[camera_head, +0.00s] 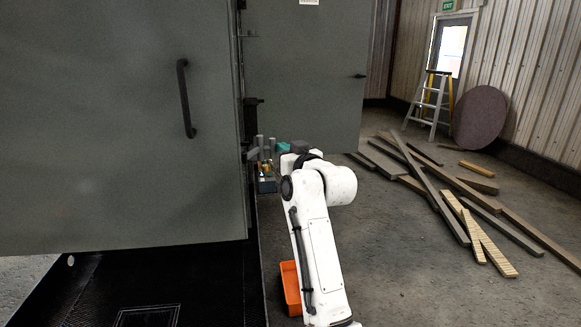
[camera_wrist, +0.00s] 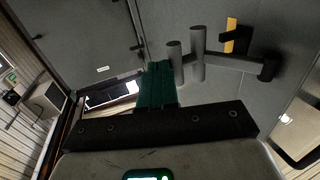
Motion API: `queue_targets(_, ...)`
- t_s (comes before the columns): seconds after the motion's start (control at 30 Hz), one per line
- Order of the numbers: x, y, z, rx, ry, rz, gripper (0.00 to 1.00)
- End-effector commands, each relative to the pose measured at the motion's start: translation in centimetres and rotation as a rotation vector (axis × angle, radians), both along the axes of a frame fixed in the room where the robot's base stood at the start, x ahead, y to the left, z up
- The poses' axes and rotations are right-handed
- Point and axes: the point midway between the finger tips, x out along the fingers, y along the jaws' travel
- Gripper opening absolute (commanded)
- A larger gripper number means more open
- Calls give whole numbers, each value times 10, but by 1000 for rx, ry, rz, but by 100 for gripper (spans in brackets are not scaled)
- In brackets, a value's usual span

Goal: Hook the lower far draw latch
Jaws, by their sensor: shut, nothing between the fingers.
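The grey latch hardware, with two short upright posts and a crossbar, shows in the wrist view (camera_wrist: 197,57), just right of my fingertips. A yellow and black piece (camera_wrist: 231,40) sits above its crossbar. In the head view the grey posts (camera_head: 260,144) stand by the right edge of the grey enclosure (camera_head: 110,110). My gripper (camera_wrist: 158,68) has teal fingers closed together and empty, close to the left post; I cannot tell whether they touch. In the head view my gripper (camera_head: 283,148) is just right of the posts. My wrist hides part of the latch area.
A dark latch fitting (camera_head: 252,104) is higher on the enclosure edge. A grey door panel (camera_head: 305,75) stands behind. An orange crate (camera_head: 290,285) lies on the floor beside my arm. Loose planks (camera_head: 440,190) and a stepladder (camera_head: 430,105) are at right.

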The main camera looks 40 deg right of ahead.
Motion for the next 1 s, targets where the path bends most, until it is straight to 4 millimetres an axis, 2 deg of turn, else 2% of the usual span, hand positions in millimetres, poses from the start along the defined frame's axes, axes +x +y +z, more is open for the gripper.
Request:
queue_targets(0.1, 11, -2, -1, 0, 1, 64, 0)
queue_targets(0.27, 23, -3, -2, -1, 1, 60, 0)
queue_targets(0.5, 39, -3, -2, 0, 1, 195, 0)
queue_targets(0.73, 52, -1, -2, -1, 1, 192, 0)
queue_targets(1.0, 59, 0, 0, 0, 1, 190, 0)
